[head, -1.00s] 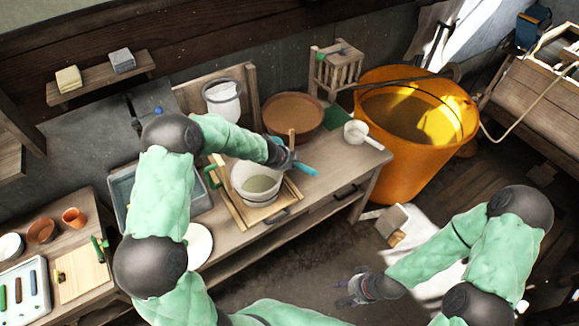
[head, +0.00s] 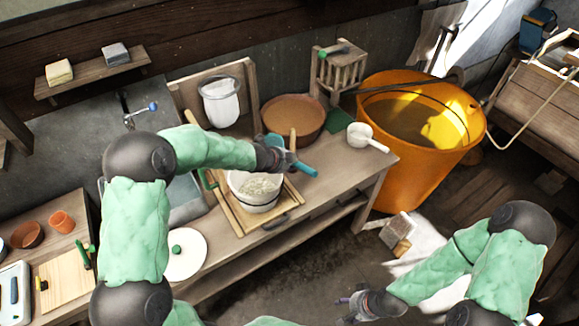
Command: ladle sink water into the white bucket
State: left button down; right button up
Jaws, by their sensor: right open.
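The white bucket (head: 253,206) stands on a wooden board on the bench, with a pale, broken liquid surface inside. My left gripper (head: 284,160) is just above its far right rim. It is shut on a turquoise tool (head: 305,169), whose far end is partly hidden by the gripper; I cannot make out a ladle bowl. A wooden stick (head: 292,140) rises beside it. The grey sink (head: 188,200) lies left of the bucket, largely hidden by my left arm; its water cannot be seen. My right gripper (head: 352,305) is open and empty, low over the floor.
A white dipper (head: 362,134) lies at the bench's right end near a brown bowl (head: 293,120). A large orange tub (head: 400,170) stands beyond. A white lid (head: 186,262) lies left of the bucket. A tap (head: 140,112) is behind my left arm.

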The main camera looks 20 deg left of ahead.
pick_arm(q)
jog(key=shift+a+r+t+b, duration=0.1)
jog(key=shift+t+b, duration=0.6)
jog(key=shift+b, duration=1.75)
jog(key=s+a+f+n+t+h+b, duration=0.2)
jog(key=t+h+b, duration=0.4)
jog(key=t+b, duration=0.7)
jog(key=shift+b+v, duration=1.45)
jog(key=shift+b, duration=4.6)
jog(key=shift+s+d+r, duration=0.1)
jog(key=shift+s+d, duration=0.05)
jog(key=shift+s, duration=0.05)
jog(key=shift+d, duration=0.1)
